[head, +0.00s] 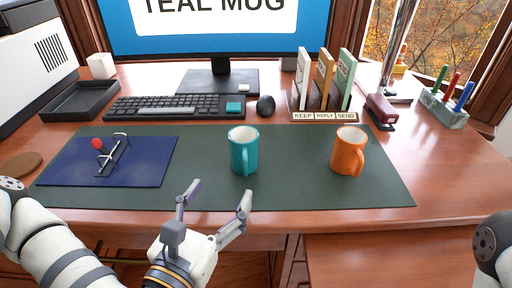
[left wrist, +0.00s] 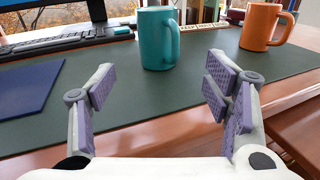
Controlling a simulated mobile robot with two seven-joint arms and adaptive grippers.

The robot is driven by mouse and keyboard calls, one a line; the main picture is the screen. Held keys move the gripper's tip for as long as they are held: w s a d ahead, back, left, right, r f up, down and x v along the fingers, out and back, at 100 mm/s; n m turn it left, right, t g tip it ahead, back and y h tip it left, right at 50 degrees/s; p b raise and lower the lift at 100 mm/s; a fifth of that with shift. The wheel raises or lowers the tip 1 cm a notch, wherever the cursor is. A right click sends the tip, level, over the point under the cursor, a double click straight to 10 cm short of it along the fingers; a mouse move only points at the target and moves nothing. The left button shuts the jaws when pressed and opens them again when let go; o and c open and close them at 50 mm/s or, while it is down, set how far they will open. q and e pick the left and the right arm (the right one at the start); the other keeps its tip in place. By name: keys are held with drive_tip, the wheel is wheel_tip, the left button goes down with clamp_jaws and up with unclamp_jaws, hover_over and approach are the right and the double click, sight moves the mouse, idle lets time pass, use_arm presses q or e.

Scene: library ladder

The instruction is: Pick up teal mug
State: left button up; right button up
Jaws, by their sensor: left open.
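The teal mug (head: 243,151) stands upright on the dark green desk mat, near its middle. Its handle faces the front in the head view. It also shows in the left wrist view (left wrist: 157,40), beyond the fingers and between them, with its top edge near the frame's upper border. My left gripper (head: 217,194) is open and empty in front of the mug, near the desk's front edge, apart from the mug. In the left wrist view its purple finger pads (left wrist: 163,92) stand wide apart. My right gripper is out of view; only part of that arm shows at the right edge.
An orange mug (head: 348,151) stands on the mat (head: 300,181) to the right. The mat between gripper and mug is clear.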

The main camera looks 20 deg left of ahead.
sight(239, 157)
use_arm(q)
drive_tip(key=shift+w+a+r+n, duration=0.2)
drive_tip(key=shift+w+a+n, duration=0.1)
drive_tip(key=shift+w+a, duration=0.25)
drive_tip(key=shift+y, duration=0.3)
drive_tip(key=w+b, duration=0.1)
drive_tip(key=w, duration=0.1)
drive_tip(key=w+b, duration=0.1)
drive_tip(key=b, duration=0.1)
drive_tip(key=w+b, duration=0.1)
drive_tip(key=w, duration=0.1)
drive_tip(key=shift+w+d+f+b, duration=0.2)
drive_tip(key=shift+w+d+b, duration=0.1)
drive_tip(key=shift+d+b, duration=0.05)
drive_tip(key=w, duration=0.4)
drive_tip(key=w+d, duration=0.1)
drive_tip(key=w, duration=0.1)
drive_tip(key=shift+r+p, duration=0.25)
drive_tip(key=shift+p, duration=0.05)
drive_tip(key=c, duration=1.4)
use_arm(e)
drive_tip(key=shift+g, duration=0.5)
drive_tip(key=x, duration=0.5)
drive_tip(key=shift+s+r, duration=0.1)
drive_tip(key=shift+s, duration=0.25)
use_arm(q)
drive_tip(key=shift+c, duration=0.2)
